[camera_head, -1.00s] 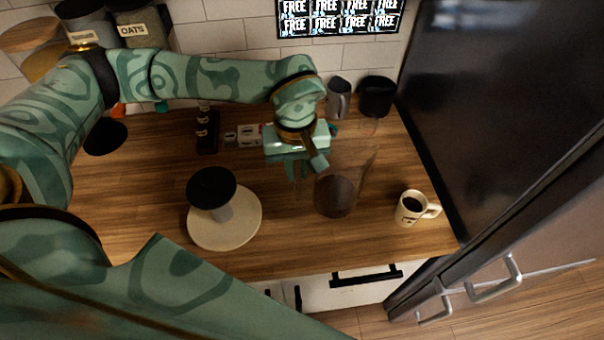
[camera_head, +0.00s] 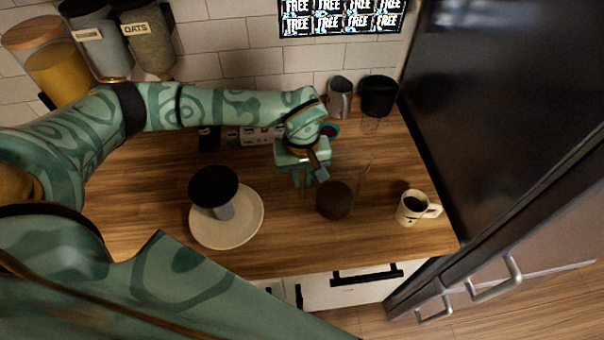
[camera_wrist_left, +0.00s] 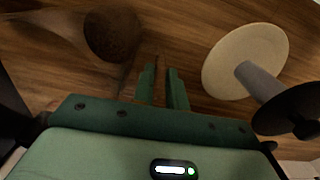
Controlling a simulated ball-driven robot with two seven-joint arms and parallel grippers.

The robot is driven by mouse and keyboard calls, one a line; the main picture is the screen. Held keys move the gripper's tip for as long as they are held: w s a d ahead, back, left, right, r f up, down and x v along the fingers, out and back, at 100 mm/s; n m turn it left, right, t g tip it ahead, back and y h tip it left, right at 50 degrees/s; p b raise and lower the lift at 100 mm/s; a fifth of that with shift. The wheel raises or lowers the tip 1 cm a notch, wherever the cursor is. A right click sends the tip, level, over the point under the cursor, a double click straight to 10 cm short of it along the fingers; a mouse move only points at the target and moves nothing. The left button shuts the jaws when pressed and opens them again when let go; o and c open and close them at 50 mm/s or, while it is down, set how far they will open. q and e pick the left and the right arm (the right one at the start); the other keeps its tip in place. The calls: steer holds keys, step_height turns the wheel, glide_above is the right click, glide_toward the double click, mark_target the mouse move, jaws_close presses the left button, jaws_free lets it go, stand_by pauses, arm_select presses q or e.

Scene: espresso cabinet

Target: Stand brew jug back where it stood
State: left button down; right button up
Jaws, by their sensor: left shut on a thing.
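The brew jug (camera_head: 334,199) is clear glass with dark coffee in its base. It is upright or nearly so over the right half of the wooden counter; I cannot tell whether its base touches the wood. My left gripper (camera_head: 308,180) is just left of the jug body, shut on the jug, apparently at its handle side. In the left wrist view, the gripper fingers (camera_wrist_left: 164,80) point away with a thin strip between them, and the dark jug base (camera_wrist_left: 112,35) shows to their upper left. The glass walls are hard to make out. My right gripper is not in view.
A cream mug (camera_head: 411,208) of dark liquid stands right of the jug. A pale round base (camera_head: 245,228) with a black-topped post stands left. A grey pitcher (camera_head: 340,98) and black container (camera_head: 378,96) stand at the back. A dark fridge (camera_head: 500,110) borders the right.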

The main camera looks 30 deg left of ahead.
arm_select(q)
steer(key=c, duration=1.4)
jaws_free()
step_height(320, 180, up, 12)
steer(key=shift+r, duration=0.15)
